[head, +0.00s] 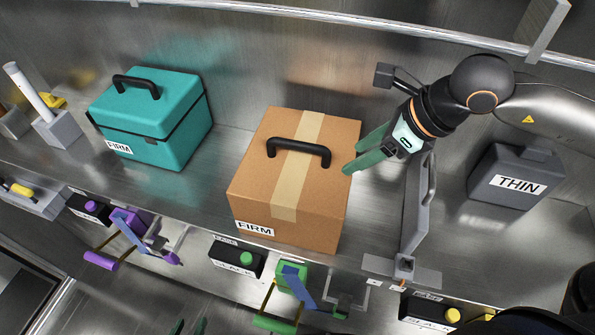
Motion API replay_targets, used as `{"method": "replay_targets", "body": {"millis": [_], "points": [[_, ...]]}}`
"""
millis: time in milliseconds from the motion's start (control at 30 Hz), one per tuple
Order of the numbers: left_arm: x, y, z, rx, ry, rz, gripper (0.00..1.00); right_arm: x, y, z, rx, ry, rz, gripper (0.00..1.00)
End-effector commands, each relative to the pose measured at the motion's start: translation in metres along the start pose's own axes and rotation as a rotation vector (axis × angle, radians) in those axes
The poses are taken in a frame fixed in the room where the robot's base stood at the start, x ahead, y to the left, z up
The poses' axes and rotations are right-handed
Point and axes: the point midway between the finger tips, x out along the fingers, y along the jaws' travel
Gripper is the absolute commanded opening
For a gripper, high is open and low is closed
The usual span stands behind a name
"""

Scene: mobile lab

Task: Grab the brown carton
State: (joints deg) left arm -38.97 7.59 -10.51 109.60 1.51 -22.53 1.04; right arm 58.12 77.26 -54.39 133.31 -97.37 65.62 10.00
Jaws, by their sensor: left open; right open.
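The brown carton (290,185) stands on the metal shelf near the middle of the head view. It has a tan tape strip, a black handle (299,150) on top and a FIRM label on its lower front. My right gripper (353,154) is open, with green fingers pointing left at the carton's upper right edge. Nothing shows between its fingers, and the handle lies a little left of them. I cannot tell whether the fingers touch the carton. Only the green fingertips of my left gripper (188,327) show at the bottom edge, apart and well below the carton.
A teal case (155,117) labelled FIRM stands left of the carton. A grey container (515,176) labelled THIN is at right. A grey upright bracket (414,215) stands close to the carton's right. Coloured clamp-like fixtures (290,277) line the shelf front.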

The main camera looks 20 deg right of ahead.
Motion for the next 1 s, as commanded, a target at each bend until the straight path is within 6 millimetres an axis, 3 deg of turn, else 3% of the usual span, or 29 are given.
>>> {"method": "replay_targets", "body": {"millis": [500, 800, 1000], "points": [[-0.018, 0.002, -0.019, 0.0, -0.001, 0.001, 0.5, 0.04, 0.001, 0.068, -0.002, -0.003, 0.003, 0.6], [-0.021, 0.002, -0.023, -0.001, 0.0, 0.001, 0.5, 0.051, 0.001, 0.084, -0.002, -0.003, 0.003, 0.6], [-0.024, 0.003, -0.026, -0.001, 0.0, 0.001, 0.5, 0.086, 0.001, 0.082, 0.001, -0.001, 0.003, 0.6]]}}
